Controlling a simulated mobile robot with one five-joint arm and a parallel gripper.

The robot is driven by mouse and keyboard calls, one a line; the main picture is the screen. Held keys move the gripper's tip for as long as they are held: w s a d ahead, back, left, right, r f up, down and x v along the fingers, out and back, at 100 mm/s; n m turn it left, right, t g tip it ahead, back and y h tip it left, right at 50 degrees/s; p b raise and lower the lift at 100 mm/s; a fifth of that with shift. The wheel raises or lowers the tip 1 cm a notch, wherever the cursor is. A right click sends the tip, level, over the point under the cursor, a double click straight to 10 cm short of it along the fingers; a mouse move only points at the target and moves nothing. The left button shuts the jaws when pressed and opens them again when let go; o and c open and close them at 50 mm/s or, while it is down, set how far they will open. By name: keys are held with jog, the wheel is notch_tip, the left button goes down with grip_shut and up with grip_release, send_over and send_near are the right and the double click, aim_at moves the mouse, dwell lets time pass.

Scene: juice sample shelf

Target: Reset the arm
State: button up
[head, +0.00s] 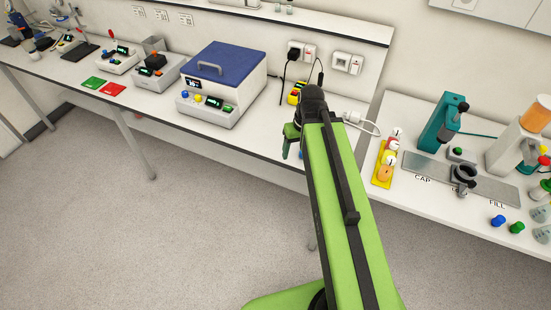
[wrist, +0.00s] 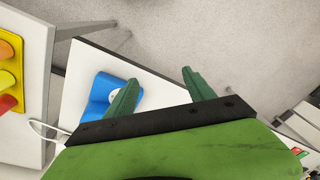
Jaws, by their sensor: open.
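My arm (head: 345,200) is green with a black strip. It reaches from the bottom of the head view up to the front edge of the long white bench (head: 262,143). My gripper (head: 290,142) is at the far end of the arm, over the bench's edge, and is partly hidden there. In the wrist view my gripper (wrist: 160,76) has its two green fingers apart, with nothing between them. A blue holder (wrist: 97,101) with a round white part lies beyond the left finger, on a white bench corner. The arm hides most of it in the head view.
A yellow rack (head: 378,181) with small bottles stands right of my arm, near a grey plate (head: 420,165) marked CAP and FILL. A blue-lidded machine (head: 222,75) stands left of my gripper. Red (head: 112,90) and green (head: 94,82) pads lie farther left. The floor in front is clear.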

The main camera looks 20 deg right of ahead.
jog(key=s+a+h, duration=0.1)
jog(key=a, duration=0.7)
jog(key=shift+s+a+g, duration=0.15)
jog(key=shift+s+g, duration=0.1)
jog(key=shift+g, duration=0.15)
jog(key=shift+f, duration=0.1)
notch_tip(320, 180, down, 7)
jog(key=b, duration=0.7)
jog(key=shift+f, duration=0.2)
